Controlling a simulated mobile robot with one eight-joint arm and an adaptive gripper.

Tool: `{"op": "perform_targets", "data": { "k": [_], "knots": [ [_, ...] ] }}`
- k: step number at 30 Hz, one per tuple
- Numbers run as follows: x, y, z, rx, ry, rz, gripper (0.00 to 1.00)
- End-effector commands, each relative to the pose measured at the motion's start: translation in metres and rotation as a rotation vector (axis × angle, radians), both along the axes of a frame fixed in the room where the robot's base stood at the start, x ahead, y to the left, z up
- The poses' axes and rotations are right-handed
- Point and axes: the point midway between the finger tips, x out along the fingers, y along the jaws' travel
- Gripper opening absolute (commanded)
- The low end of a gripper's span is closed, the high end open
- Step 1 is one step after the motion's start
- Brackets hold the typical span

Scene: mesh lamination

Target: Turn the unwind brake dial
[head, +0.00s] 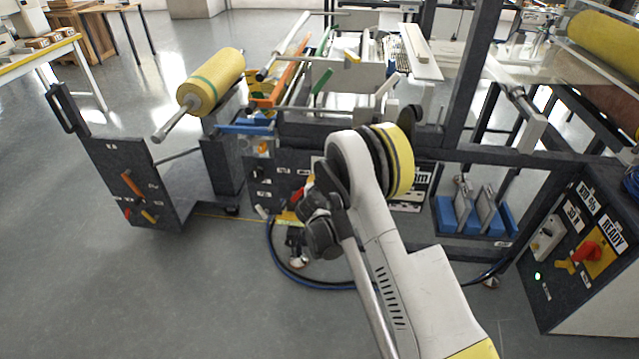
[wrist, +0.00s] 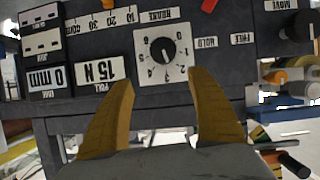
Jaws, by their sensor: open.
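The brake dial (wrist: 162,51) is a round black knob on a white numbered plate under an upside-down "BRAKE" label in the wrist view. A pale pointer mark shows on the knob. My gripper (wrist: 161,77) has two yellow fingers spread wide, with the dial framed between and just beyond their tips. The fingers are empty and do not appear to touch the knob. In the head view my arm covers the dial, and I cannot make out the gripper's fingers clearly there.
The dark control panel (wrist: 215,62) also bears "HOLD" and "FREE" labels, another black knob (wrist: 308,24) and a "15 N" display (wrist: 99,70). In the head view, a yellow roll (head: 215,82) stands left of the machine, and a red-handled switch (head: 587,252) is at right. Open floor lies front left.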

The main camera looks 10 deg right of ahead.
Motion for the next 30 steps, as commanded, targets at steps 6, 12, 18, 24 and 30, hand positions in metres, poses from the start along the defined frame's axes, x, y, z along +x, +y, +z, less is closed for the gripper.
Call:
{"op": "perform_targets", "data": {
  "k": [6,12,18,24,30],
  "knots": [
    [0.005,0.002,-0.024,-0.001,-0.022,0.001,0.67],
    [0.033,-0.007,-0.039,0.001,-0.021,0.0,0.67],
    [0.068,-0.02,-0.054,0.001,-0.02,0.0,0.67],
    [0.09,-0.028,-0.062,0.0,-0.021,0.001,0.67],
    [0.096,-0.029,-0.063,-0.001,-0.021,0.002,0.67]
  ]
}}
